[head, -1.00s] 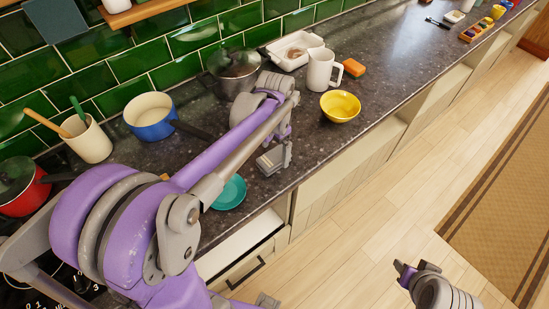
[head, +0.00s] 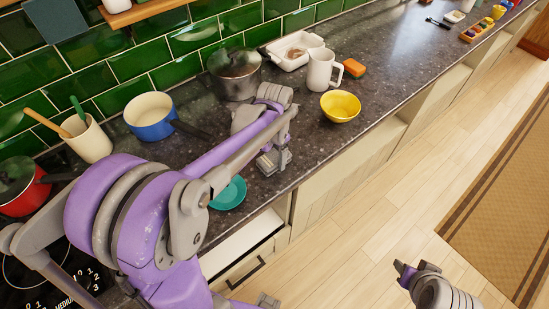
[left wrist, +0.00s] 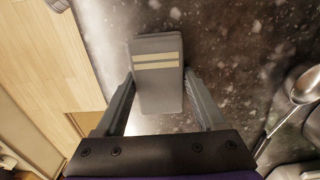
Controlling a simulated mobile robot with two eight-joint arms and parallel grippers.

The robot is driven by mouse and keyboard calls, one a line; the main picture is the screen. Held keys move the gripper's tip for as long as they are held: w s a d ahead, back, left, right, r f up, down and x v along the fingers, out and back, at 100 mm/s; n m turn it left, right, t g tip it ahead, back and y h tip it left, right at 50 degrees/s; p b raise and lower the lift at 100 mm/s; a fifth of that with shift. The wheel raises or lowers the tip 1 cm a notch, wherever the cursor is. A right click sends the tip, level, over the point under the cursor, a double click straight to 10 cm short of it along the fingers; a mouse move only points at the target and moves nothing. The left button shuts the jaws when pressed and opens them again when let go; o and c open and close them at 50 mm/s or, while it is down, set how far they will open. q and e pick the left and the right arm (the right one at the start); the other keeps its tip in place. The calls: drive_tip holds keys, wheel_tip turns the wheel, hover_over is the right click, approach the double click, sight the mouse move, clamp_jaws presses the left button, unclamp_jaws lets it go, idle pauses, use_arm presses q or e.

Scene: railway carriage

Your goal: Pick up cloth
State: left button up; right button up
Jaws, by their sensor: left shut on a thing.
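The cloth (left wrist: 158,95) is a small grey folded block with two cream stripes, seen in the left wrist view between my fingers. My left gripper (left wrist: 158,88) is shut on it, with one finger against each side. In the head view the left gripper (head: 274,158) points down at the worktop near its front edge, with the cloth (head: 267,164) at its tips. I cannot tell whether the cloth touches the worktop. My right gripper (head: 405,270) hangs over the floor at lower right, well away from the cloth; its jaw state is unclear.
A teal dish (head: 229,193) lies just left of the left gripper. A yellow bowl (head: 340,106), white jug (head: 321,70), orange sponge (head: 354,67) and lidded pot (head: 235,75) stand beyond it. A blue pan (head: 151,117) is at left. The worktop right of the bowl is mostly clear.

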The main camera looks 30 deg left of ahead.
sight(275, 156)
use_arm(q)
wheel_tip(275, 156, up, 10)
idle(0.6)
drive_tip(key=o, duration=0.8)
drive_tip(key=c, duration=0.5)
